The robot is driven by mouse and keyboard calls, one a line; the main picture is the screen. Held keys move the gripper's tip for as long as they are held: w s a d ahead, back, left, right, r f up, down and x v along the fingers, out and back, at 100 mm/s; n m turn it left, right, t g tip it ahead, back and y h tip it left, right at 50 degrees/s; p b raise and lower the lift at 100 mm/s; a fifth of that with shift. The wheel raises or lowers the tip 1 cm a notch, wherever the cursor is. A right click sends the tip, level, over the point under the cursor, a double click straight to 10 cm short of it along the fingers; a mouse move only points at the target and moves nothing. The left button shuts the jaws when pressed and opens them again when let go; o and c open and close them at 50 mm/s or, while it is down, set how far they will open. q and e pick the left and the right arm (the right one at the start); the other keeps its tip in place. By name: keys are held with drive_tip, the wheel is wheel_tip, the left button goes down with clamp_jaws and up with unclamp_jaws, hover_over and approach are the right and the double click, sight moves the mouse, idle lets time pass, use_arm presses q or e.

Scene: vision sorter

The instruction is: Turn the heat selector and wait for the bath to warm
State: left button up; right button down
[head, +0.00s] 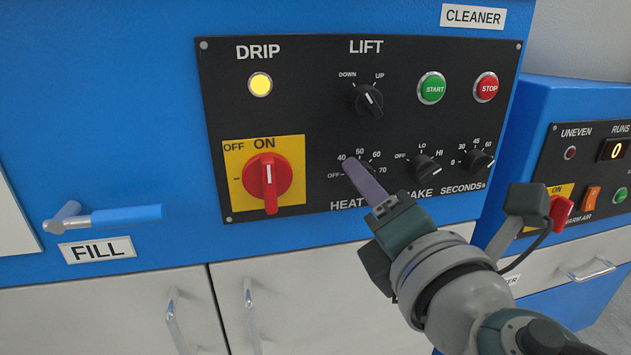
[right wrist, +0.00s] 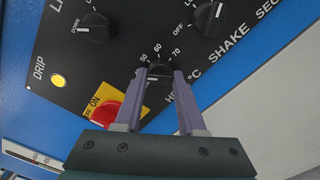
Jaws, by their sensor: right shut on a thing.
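The heat selector is a small black knob (right wrist: 159,70) on the black control panel, with a scale of OFF, 40, 50, 60 and 70. My right gripper (right wrist: 158,80) has its two purple fingers on either side of the knob and is shut on it. In the head view the right gripper (head: 358,178) covers the knob. A white mark shows on the knob in the right wrist view, but I cannot tell its exact setting. The water of the bath and any warmth lamp are not in view. My left gripper is not in view.
The red main switch (head: 265,180) points up at ON, left of the heat scale. The yellow DRIP lamp (head: 260,84) is lit. The LIFT knob (head: 367,100), SHAKE knob (head: 424,169) and SECONDS knob (head: 479,162) are close by. A blue FILL lever (head: 125,215) sticks out at left.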

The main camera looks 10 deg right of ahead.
drive_tip(key=shift+m+b, duration=1.35)
drive_tip(key=shift+m, duration=1.95)
drive_tip(key=shift+r, duration=0.1)
drive_tip(key=c, duration=0.5)
unclamp_jaws()
drive_tip(key=shift+s+d, duration=0.15)
drive_tip(key=shift+s, duration=4.85)
